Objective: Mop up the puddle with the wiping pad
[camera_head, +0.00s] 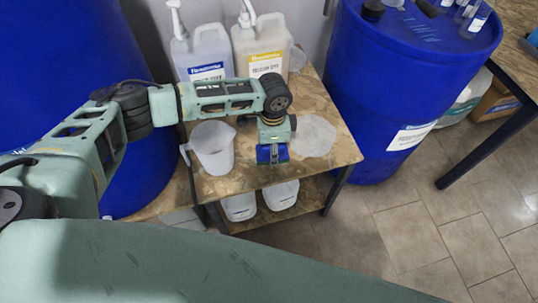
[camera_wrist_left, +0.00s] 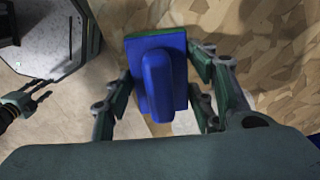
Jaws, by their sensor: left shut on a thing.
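My left gripper (camera_head: 273,146) is above the front edge of the small wooden table and is shut on the wiping pad (camera_head: 265,155). In the left wrist view, the blue pad's raised handle (camera_wrist_left: 156,85) is between the two fingers of my left gripper (camera_wrist_left: 160,100), with a green edge at its top. The puddle (camera_head: 315,136), a pale round patch, lies on the tabletop just right of the pad in the head view. Whether the pad touches the tabletop cannot be told. My right gripper (camera_wrist_left: 42,92) shows small at the left wrist view's edge, its fingers apart.
A white pitcher (camera_head: 213,150) stands on the table (camera_head: 340,150) left of my left gripper. Two jugs, one blue-labelled (camera_head: 205,55) and one yellow-labelled (camera_head: 262,48), stand behind. Blue drums flank the table on the left (camera_head: 60,60) and right (camera_head: 400,80). White containers sit on the lower shelf.

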